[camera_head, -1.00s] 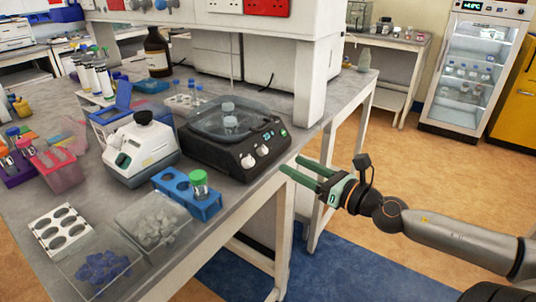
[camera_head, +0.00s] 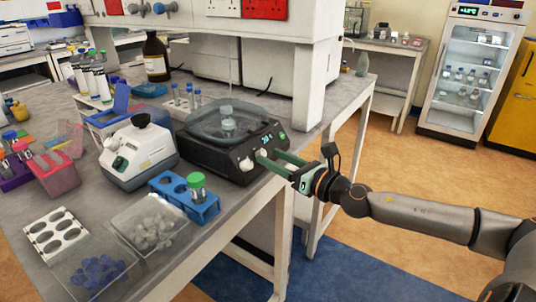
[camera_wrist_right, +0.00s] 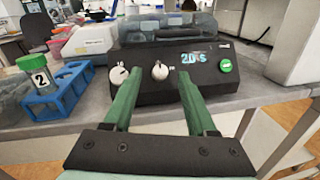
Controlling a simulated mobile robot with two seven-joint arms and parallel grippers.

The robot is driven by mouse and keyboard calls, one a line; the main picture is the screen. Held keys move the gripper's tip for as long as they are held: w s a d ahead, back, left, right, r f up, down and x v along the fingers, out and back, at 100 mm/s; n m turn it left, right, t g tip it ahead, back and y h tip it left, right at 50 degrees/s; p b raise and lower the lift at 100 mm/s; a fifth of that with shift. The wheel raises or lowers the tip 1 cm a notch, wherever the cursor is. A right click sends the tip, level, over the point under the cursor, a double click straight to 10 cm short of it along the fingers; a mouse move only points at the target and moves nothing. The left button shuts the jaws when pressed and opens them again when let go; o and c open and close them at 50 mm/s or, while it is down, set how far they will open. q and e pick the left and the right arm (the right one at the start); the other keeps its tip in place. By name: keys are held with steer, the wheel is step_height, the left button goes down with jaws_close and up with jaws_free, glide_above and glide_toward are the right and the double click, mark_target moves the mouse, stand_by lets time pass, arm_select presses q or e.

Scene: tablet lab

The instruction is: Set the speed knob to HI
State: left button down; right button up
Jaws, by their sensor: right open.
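A black shaker (camera_head: 215,160) with a clear domed lid stands at the bench's right edge. Its front panel carries a left white knob (camera_wrist_right: 118,75), a right white knob (camera_wrist_right: 160,71), a lit display (camera_wrist_right: 193,58) and a green button (camera_wrist_right: 226,66). The knobs' printed labels are too small to read, so I cannot tell which is the speed knob. My right gripper (camera_head: 266,157) is open and empty at the panel. In the right wrist view its fingers (camera_wrist_right: 159,78) stand on either side of the right knob; contact is not clear. My left gripper is not in view.
A blue rack (camera_head: 200,208) with a green-capped tube stands left of the shaker, near the bench edge. A white instrument (camera_head: 140,150) stands behind that rack. The floor right of the bench is clear.

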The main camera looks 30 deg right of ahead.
steer(key=shift+w+r+p, duration=0.1)
steer(key=shift+w+p, duration=0.2)
steer(key=shift+w, duration=0.35)
steer(key=shift+w+a, duration=0.3)
steer(key=shift+w, duration=0.2)
jaws_close()
